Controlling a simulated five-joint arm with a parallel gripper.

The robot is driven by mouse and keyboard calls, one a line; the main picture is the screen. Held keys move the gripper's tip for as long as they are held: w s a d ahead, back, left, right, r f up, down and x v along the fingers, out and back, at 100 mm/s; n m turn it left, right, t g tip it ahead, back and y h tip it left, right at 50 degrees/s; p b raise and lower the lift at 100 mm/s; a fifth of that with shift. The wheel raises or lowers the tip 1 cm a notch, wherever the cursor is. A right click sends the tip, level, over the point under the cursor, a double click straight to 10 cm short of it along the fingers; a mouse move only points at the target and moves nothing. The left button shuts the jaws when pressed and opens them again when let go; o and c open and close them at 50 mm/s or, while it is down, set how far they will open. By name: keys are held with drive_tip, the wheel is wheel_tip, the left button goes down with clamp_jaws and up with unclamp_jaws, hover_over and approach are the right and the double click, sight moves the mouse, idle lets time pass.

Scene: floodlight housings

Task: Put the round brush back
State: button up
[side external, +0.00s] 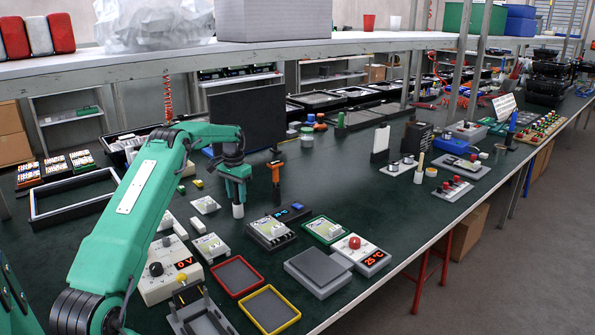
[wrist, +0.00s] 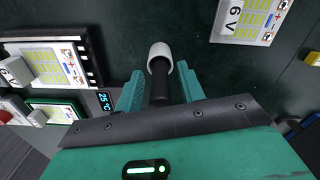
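The round brush has a black handle and a pale grey-white round end. In the wrist view, the brush (wrist: 160,60) lies between the two green fingers of my gripper (wrist: 160,88), with its pale end beyond the fingertips. In the side view, my gripper (side external: 238,187) points down and the pale end of the brush (side external: 238,211) hangs below it, upright. My gripper looks shut on the black handle. The side view does not clearly show whether the brush's lower end touches the green bench top. I cannot make out a holder for the brush.
An upright orange-and-black tool (side external: 276,182) stands just right of my gripper. Boxed modules (side external: 270,232), a red-rimmed tray (side external: 237,276) and a yellow-rimmed tray (side external: 269,309) lie in front. A dark upright panel (side external: 247,119) stands behind.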

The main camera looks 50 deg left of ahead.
wheel_tip(320, 180, up, 12)
drive_tip(key=shift+r, duration=0.1)
idle(0.6)
idle(0.5)
drive_tip(key=shift+w+d+r, duration=0.15)
drive_tip(key=shift+d+r, duration=0.25)
drive_tip(key=shift+r, duration=0.05)
drive_tip(key=s+d+r+m+t, duration=0.15)
drive_tip(key=d+r, duration=0.25)
drive_tip(key=d, duration=0.4)
drive_tip(key=s+d+r+y, duration=0.1)
drive_tip(key=s+d+r, duration=0.2)
drive_tip(key=d+r, duration=0.35)
drive_tip(key=s+d+r+t, duration=0.1)
drive_tip(key=s+d+r, duration=0.15)
drive_tip(key=d, duration=0.75)
drive_tip(key=s+d+f+t, duration=0.1)
drive_tip(key=s+d+f, duration=0.1)
drive_tip(key=s+d, duration=0.3)
drive_tip(key=s+d+f+m+t, duration=0.1)
drive_tip(key=s+d+f, duration=0.2)
drive_tip(key=s, duration=0.5)
drive_tip(key=s+d+f+t+h, duration=0.1)
drive_tip(key=s+d+f, duration=0.1)
drive_tip(key=s+d, duration=0.4)
drive_tip(key=shift+s+d+f, duration=0.25)
drive_tip(key=shift+s+d, duration=0.1)
drive_tip(key=shift+s, duration=0.05)
